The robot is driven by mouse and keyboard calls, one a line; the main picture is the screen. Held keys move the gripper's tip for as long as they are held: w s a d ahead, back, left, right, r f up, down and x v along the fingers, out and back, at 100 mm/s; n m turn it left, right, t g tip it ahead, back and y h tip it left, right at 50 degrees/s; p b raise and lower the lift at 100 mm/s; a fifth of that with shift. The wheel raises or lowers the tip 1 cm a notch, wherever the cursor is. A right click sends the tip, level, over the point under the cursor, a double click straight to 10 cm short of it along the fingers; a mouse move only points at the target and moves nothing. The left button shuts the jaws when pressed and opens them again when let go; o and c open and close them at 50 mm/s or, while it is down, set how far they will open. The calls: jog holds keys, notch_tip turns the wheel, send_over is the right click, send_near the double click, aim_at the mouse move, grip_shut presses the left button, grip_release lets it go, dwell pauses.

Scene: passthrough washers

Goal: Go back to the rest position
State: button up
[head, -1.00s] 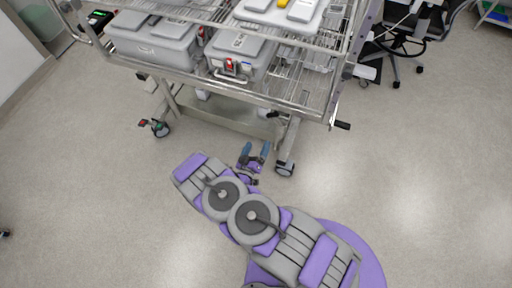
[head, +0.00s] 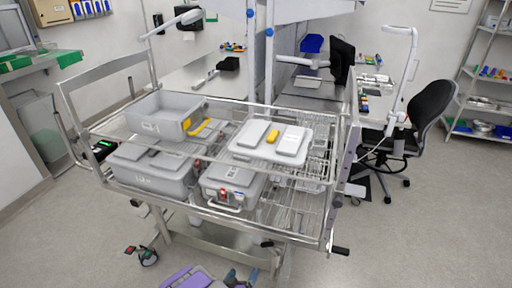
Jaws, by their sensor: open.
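My gripper (head: 243,277) shows at the bottom edge of the head view, in front of the wire-rack cart (head: 333,226). Its blue fingertips are apart and I see nothing between them. Part of my purple and grey arm shows beside it, and the rest of the arm is below the picture. The cart carries a grey open bin (head: 160,118), a lidded grey box (head: 150,172), a second lidded box with a red latch (head: 232,178), and a white-lidded box (head: 262,150) with a yellow handle.
The cart stands on casters (head: 148,257) close ahead. A black office chair (head: 425,115) stands at the right beside a desk with a monitor (head: 342,62). A shelf unit (head: 490,100) is at the far right. The floor (head: 430,240) at the lower right is clear.

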jog(key=w+a+r+m+g+y, duration=0.25)
jog(key=a+r+g+y, duration=0.3)
jog(key=r, duration=0.55)
jog(key=s+d+r+n+g+y, duration=0.1)
jog(key=s+r+g, duration=0.1)
jog(key=r, duration=0.5)
jog(key=s+d+r+n+g+y, duration=0.1)
jog(key=s+r, duration=0.2)
jog(key=r, duration=0.3)
jog(key=s+d+r+g, duration=0.2)
jog(key=s+d+r, duration=0.3)
jog(key=s, duration=0.6)
jog(key=s+d+r+g+h, duration=0.1)
jog(key=s+d+r+g, duration=0.1)
jog(key=s+d+r, duration=0.4)
jog(key=s+d+r+g+h, duration=0.1)
jog(key=s+d+r+g, duration=0.2)
jog(key=s+d, duration=0.9)
jog(key=s+r, duration=0.3)
jog(key=s, duration=0.1)
